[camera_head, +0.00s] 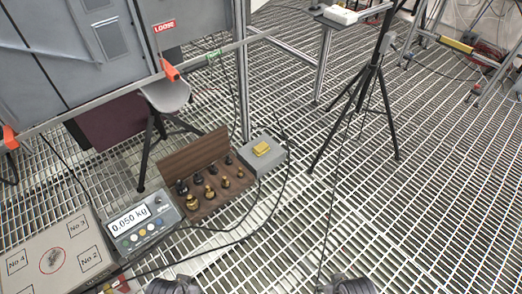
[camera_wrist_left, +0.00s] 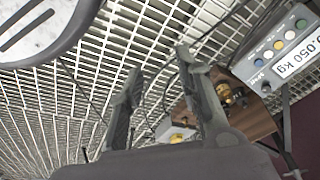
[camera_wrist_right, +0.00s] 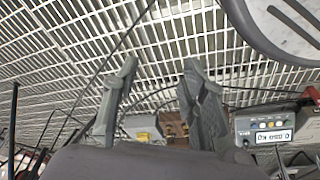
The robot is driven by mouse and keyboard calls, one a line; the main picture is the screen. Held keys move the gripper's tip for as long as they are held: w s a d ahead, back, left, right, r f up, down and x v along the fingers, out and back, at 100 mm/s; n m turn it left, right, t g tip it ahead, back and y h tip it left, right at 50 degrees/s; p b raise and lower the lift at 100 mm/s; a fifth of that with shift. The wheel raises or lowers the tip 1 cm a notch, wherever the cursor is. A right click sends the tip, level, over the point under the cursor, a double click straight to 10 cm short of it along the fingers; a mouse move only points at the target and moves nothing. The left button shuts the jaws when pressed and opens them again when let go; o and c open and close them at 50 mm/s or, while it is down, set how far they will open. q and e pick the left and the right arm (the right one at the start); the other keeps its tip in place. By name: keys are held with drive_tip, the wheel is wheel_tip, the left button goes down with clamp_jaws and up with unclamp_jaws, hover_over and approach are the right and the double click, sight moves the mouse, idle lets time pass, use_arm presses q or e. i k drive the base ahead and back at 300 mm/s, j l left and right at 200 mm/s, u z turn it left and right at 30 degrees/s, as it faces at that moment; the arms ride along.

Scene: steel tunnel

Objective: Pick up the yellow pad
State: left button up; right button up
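The yellow pad (camera_head: 261,149) is a small yellow block lying on top of a grey box (camera_head: 274,160), right of the wooden weight case. It also shows partly between the fingers in the left wrist view (camera_wrist_left: 176,138) and in the right wrist view (camera_wrist_right: 143,136). My left gripper (camera_wrist_left: 160,65) has its fingers spread with nothing between them. My right gripper (camera_wrist_right: 161,63) is also spread and empty. Both grippers are well apart from the pad. In the head view only dark parts of my arms show at the bottom edge.
A wooden case (camera_head: 205,160) with several brass and dark weights stands left of the grey box. A scale display (camera_head: 143,222) reads 0.050 kg, beside a numbered plate (camera_head: 50,258). A black tripod (camera_head: 368,75) stands at right.

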sight(261, 148)
drive_tip(key=i+l+u, duration=0.2)
drive_tip(key=i, duration=0.25)
drive_tip(key=i+l+u, duration=0.2)
drive_tip(key=i, duration=0.25)
drive_tip(key=i+l+u, duration=0.2)
drive_tip(key=i+l, duration=0.15)
